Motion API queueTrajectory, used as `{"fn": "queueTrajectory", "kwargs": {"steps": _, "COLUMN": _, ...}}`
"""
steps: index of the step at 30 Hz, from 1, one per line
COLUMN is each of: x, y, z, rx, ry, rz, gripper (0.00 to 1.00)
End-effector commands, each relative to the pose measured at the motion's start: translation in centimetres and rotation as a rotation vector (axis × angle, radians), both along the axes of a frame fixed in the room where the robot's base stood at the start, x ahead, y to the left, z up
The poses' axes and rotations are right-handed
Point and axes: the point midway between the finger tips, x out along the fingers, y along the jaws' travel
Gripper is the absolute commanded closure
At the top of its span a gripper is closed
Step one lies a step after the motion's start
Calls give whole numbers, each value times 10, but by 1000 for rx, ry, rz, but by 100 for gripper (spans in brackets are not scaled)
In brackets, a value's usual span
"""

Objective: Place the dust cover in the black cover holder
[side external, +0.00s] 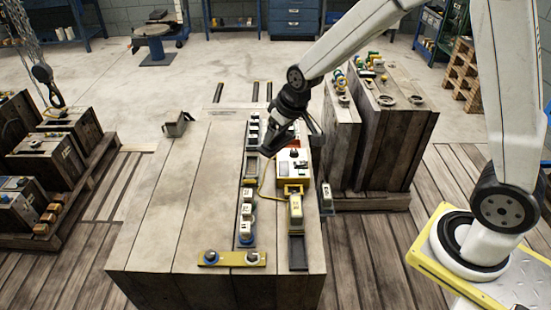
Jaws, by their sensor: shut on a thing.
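My gripper (270,150) is dark and hangs above the far part of the wooden block top (180,210), just left of a white, yellow and black unit (293,168). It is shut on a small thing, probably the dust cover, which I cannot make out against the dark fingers. Which part is the black cover holder is not certain. A narrow black tray (297,253) lies near the front right edge with its near part bare. A dark rail (249,165) with several pale blocks runs along the left of the unit.
A yellow-white piece (296,207) stands at the tray's far end. The left top is clear. Tall wooden moulds (385,140) stand behind right.

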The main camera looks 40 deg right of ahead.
Motion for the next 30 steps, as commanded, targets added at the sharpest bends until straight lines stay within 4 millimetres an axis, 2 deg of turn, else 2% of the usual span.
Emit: {"fn": "queueTrajectory", "kwargs": {"steps": 30, "x": -28, "y": 25, "z": -2, "rx": -1, "ry": -2, "rz": -457, "gripper": 78}}
